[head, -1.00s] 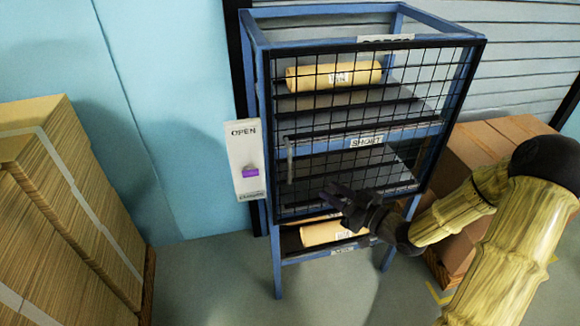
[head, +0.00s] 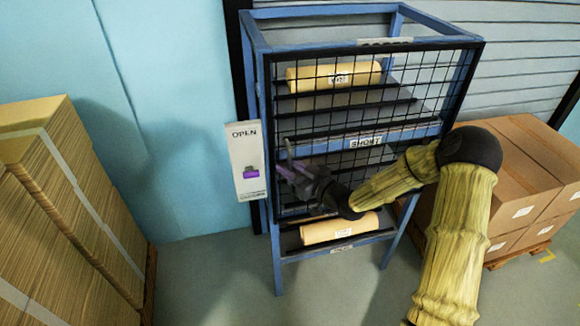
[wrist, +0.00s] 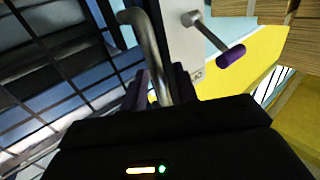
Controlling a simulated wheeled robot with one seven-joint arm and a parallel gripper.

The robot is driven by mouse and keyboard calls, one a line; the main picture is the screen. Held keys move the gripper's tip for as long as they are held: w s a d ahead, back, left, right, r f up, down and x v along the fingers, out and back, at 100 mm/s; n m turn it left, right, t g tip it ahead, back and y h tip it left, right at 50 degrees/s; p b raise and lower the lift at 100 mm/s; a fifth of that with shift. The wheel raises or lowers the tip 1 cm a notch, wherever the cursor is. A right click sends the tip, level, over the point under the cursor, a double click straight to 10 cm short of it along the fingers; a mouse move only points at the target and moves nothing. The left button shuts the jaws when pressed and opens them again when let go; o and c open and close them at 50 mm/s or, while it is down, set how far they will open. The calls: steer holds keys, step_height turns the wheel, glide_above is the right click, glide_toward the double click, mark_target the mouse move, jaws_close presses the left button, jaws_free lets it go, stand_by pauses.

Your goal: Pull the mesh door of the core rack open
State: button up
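The mesh door (head: 420,100) is a black wire grid in a dark frame on the front of the blue core rack (head: 262,85). It looks shut. Its grey bar handle (head: 289,149) is near the door's left edge. In the wrist view the handle (wrist: 150,50) runs down between the fingers of my gripper (wrist: 160,90). A gap shows beside the bar, so the fingers look open around it. In the head view my gripper (head: 284,172) is at the handle's lower part and hides some of it.
A white panel (head: 240,145) marked OPEN, with a purple-gripped lever (head: 250,172), is just left of the rack. Kraft rolls (head: 333,75) lie on the shelves. Stacked cardboard (head: 60,220) stands at left, boxes (head: 535,165) at right. The floor before the rack is clear.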

steer(key=shift+c, duration=0.4)
jaws_close()
